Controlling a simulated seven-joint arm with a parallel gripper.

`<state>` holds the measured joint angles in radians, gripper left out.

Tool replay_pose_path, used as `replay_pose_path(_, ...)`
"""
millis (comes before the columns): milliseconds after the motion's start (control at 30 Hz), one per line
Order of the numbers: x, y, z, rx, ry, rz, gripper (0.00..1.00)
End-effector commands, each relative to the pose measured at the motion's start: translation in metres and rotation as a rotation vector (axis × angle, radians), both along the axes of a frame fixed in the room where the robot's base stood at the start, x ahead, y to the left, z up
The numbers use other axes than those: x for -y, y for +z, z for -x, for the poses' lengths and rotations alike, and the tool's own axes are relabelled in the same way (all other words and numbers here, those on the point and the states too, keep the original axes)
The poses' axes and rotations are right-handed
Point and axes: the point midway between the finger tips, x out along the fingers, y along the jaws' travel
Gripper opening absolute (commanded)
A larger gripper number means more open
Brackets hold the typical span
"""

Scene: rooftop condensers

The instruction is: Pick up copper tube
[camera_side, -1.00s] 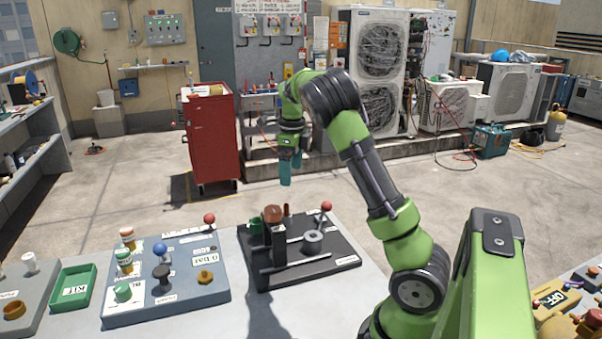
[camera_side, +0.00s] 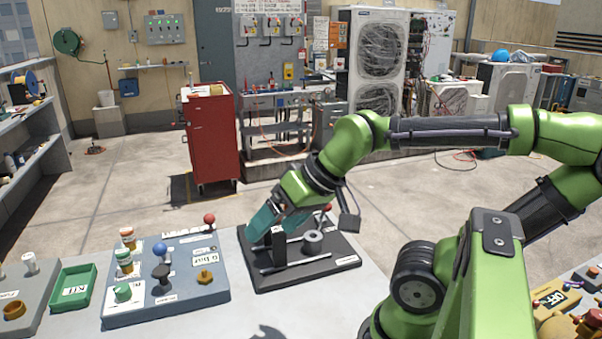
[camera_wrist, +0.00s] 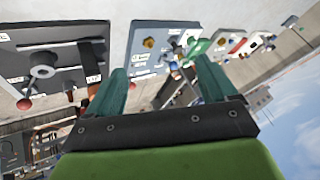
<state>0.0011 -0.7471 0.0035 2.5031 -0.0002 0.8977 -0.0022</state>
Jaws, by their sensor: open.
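My gripper (camera_side: 262,240) is open, its teal fingers tilted down to the left over the back left of the black fixture (camera_side: 335,262). In the side view the fingers and wrist hide the copper-coloured parts there, so I cannot make out the copper tube. In the wrist view the two fingers of my gripper (camera_wrist: 160,68) are wide apart with nothing held between them. A brown, copper-coloured piece (camera_wrist: 94,78) shows just left of the left finger, beside the fixture (camera_wrist: 50,65). I cannot tell if it is the tube.
A red-knobbed lever (camera_side: 327,208) and a round grey part (camera_side: 313,240) stand on the fixture, close to my gripper. A blue-grey panel (camera_side: 190,295) with knobs is to the left, then a green tray (camera_side: 73,288). The table front is clear.

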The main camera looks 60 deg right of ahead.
Motion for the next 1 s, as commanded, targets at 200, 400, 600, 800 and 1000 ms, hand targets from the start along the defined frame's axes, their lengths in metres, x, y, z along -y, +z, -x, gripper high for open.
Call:
replay_pose_path(200,0.000,0.002,0.000,0.005,-0.001,-0.003,0.51)
replay_pose_path(400,0.000,0.002,0.000,0.005,-0.003,-0.005,0.46)
replay_pose_path(600,0.010,-0.010,-0.006,-0.050,-0.043,-0.009,0.46)
replay_pose_path(800,0.064,-0.007,-0.056,-0.181,-0.238,-0.061,0.46)
replay_pose_path(1000,0.153,-0.007,-0.108,-0.358,-0.629,-0.186,0.46)
